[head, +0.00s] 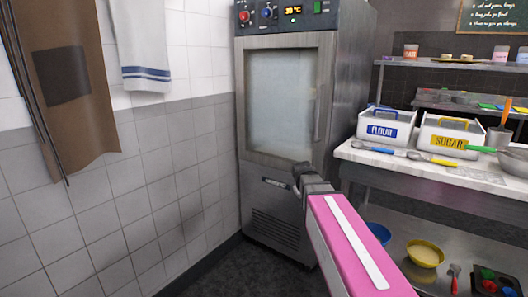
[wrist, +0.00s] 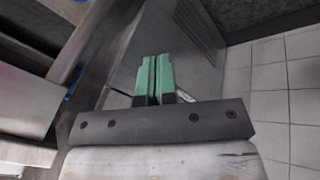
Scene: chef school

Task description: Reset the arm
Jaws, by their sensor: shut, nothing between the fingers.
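My gripper (wrist: 154,80) shows in the wrist view with its two green fingers side by side, shut and empty. In the head view my pink arm reaches forward from the bottom right toward the steel cabinet, and its dark far end overlaps the lower front of the cabinet. The fingers cannot be made out there. In the wrist view the fingers lie in front of the grey cabinet front (wrist: 125,75); I cannot tell the gap to it.
The steel cabinet (head: 285,195) with a frosted door stands ahead. A tiled wall (head: 160,190) with hanging cloths is on the left. On the right, a counter (head: 430,170) carries a flour bin (head: 388,127) and a sugar bin (head: 450,140). A yellow bowl (head: 425,252) sits below. Dark floor (head: 240,275) is clear before the cabinet.

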